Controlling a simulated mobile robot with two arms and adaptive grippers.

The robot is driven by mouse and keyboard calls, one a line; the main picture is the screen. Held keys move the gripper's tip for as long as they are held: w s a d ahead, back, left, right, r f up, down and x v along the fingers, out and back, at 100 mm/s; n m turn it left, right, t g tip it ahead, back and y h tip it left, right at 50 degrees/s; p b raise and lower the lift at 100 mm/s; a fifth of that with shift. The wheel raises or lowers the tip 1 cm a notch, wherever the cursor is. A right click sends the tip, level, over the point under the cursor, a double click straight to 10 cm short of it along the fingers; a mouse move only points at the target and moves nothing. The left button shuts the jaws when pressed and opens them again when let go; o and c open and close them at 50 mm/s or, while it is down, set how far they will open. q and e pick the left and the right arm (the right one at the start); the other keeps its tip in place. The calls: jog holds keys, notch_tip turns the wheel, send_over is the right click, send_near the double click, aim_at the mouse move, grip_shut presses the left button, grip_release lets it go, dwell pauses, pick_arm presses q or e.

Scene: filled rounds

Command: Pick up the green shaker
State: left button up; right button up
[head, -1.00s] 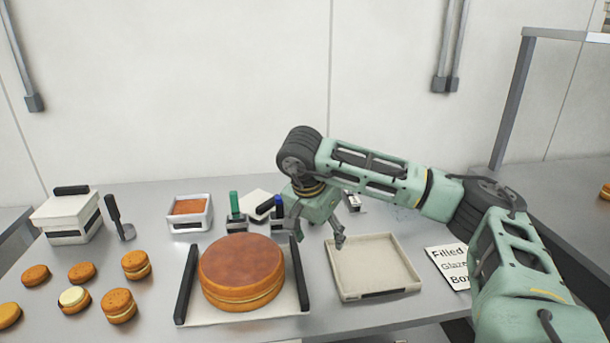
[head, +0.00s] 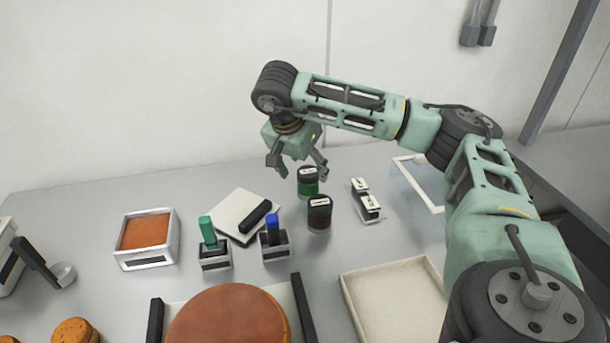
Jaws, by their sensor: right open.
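The green shaker (head: 308,187), a small upright jar with a dark lid and a white label on top, stands on the metal table toward the back. My right gripper (head: 303,172) is open and points down. Its two fingertips show on either side of the shaker's top in the picture; I cannot tell the height or depth between them, and the shaker does not look gripped. A dark brown shaker (head: 320,215) of like shape stands just in front of the green one. My left gripper is not in view.
A small white rack (head: 366,200) stands right of the shakers. Left are a white board with a black handle (head: 240,212), blue-topped (head: 274,238) and green-topped (head: 212,245) stamps, and a filled tray (head: 148,258). A large round cake (head: 228,318) and an empty tray (head: 398,300) are in front.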

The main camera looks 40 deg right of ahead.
aim_at(309, 181)
jog(key=shift+s+d+f, duration=0.15)
jog(key=shift+s+f, duration=0.1)
jog(key=shift+f, duration=0.4)
jog(key=x, duration=0.2)
jog(key=w+p+x, duration=0.1)
jog(key=x, duration=0.2)
jog(key=shift+c, duration=0.5)
jog(key=c, duration=1.1)
